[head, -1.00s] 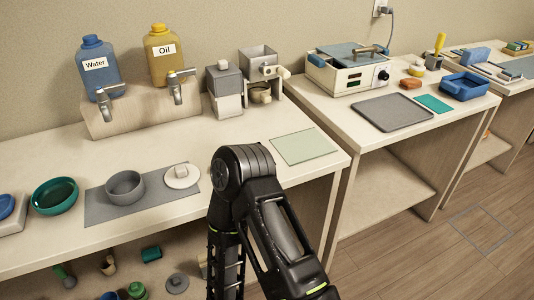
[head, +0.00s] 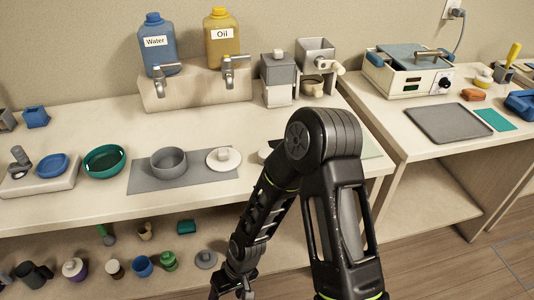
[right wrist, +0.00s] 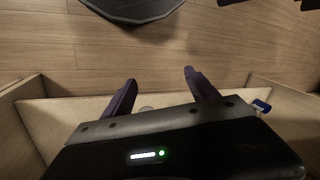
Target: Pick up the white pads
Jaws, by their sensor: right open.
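I cannot make out any white pads for certain in either view. A small pale edge (head: 265,153) shows beside my arm on the counter, mostly hidden by it; I cannot tell what it is. My right arm bends over the counter's front edge, with its gripper (head: 234,286) low in front of the lower shelf at the bottom of the head view. In the right wrist view the right gripper (right wrist: 158,92) is open, its two dark fingers apart with nothing held between them. My left gripper is in neither view.
A grey mat (head: 140,184) bears a grey bowl (head: 168,164) and a white round lid (head: 223,160). The lower shelf (head: 215,222) holds several small jars and cups, including a blue cup (head: 142,267). Dispensers and a warmer (head: 405,75) stand behind. Floor is open at right.

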